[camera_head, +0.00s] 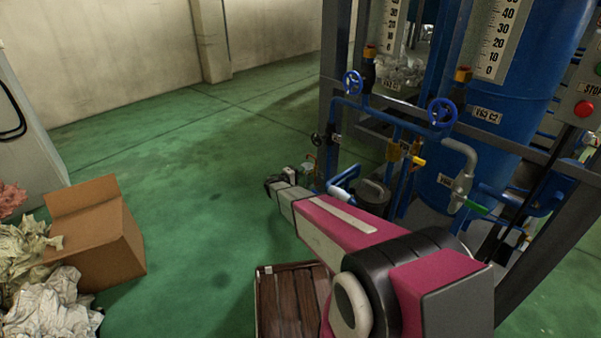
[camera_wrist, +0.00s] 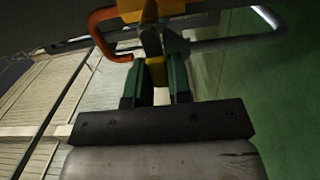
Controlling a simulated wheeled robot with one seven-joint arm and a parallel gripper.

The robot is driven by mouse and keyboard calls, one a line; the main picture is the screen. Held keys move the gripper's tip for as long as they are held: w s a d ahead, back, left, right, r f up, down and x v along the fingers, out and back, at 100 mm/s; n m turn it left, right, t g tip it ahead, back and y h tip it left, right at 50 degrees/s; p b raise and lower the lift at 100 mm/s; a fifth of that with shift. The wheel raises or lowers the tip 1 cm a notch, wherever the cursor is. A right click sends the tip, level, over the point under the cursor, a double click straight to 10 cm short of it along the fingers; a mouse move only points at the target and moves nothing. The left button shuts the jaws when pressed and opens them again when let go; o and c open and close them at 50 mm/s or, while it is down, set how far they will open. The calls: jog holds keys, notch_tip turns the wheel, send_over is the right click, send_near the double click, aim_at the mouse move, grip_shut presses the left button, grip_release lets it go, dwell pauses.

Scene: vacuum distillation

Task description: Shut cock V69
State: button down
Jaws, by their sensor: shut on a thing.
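In the wrist view, my gripper (camera_wrist: 157,64) has its two green-sided fingers closed on a small yellow handle (camera_wrist: 157,74). A larger yellow cock body (camera_wrist: 150,10) is just beyond the fingertips, with an orange pipe on its left and a grey pipe on its right. No label reading V69 can be made out, so I cannot tell the cock by name. In the head view, my gripper (camera_head: 276,186) is at the lower left of the blue pipe rig, and its fingertips and the handle are too small to make out.
The blue pipe rig (camera_head: 348,101) has blue handwheels (camera_head: 442,112), a yellow-handled cock (camera_head: 419,161) and a green-handled cock (camera_head: 476,207). A cardboard box (camera_head: 95,240) and crumpled sheets lie left. The green floor between is clear.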

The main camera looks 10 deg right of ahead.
jog(key=shift+f, duration=0.1)
dwell(0.3)
jog(key=c, duration=1)
grip_release()
jog(key=shift+c, duration=0.2)
jog(key=v, duration=1.1)
